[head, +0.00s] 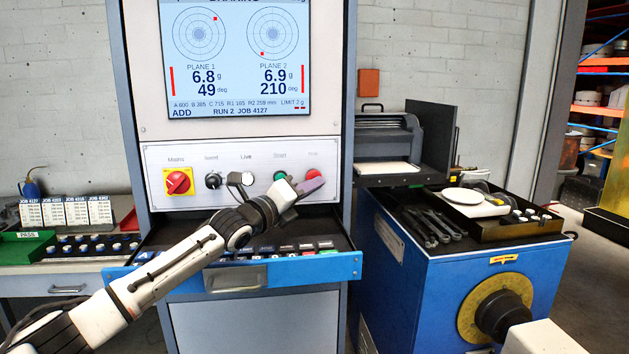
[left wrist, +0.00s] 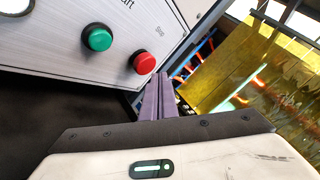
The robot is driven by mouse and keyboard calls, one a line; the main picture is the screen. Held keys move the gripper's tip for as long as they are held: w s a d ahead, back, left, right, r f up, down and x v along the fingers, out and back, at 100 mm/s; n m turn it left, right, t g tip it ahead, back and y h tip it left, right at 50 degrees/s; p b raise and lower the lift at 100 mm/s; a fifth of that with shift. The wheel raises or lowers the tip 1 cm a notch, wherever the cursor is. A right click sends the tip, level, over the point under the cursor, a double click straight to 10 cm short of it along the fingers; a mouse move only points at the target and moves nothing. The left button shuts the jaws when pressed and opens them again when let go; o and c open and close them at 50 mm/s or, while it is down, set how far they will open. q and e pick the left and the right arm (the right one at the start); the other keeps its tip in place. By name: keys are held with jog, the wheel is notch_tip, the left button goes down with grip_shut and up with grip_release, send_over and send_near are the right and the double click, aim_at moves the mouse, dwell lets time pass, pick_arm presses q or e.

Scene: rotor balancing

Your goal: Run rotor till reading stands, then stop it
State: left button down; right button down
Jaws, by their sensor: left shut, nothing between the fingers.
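The control panel (head: 235,165) has a green Start button (head: 280,176) and a red Stop button (head: 313,174) at its right end. The left wrist view also shows the green button (left wrist: 97,37) and the red button (left wrist: 144,63). My left gripper (head: 314,186) is shut and empty, its fingertips close by the red button; in the left wrist view the purple fingers (left wrist: 162,82) end beside it, and contact is not clear. The screen (head: 238,60) reads 6.8 g, 49 deg and 6.9 g, 210 deg, with ADD below; its top heading is cut off. No rotor is clearly visible.
An open blue drawer (head: 330,268) juts out below the panel, under my left arm. A red Mains switch (head: 178,182) on yellow is at the panel's left. A blue cabinet (head: 440,275) with tools on top stands at right. A yellow clear screen (left wrist: 240,75) lies beyond the fingers.

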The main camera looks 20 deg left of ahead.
pick_arm(q)
jog(key=s+d, duration=0.1)
jog(key=s, duration=0.1)
jog(key=s+d+b, duration=0.1)
jog(key=s, duration=0.1)
jog(key=shift+d, duration=0.15)
jog(key=shift+d, duration=0.1)
dwell(0.5)
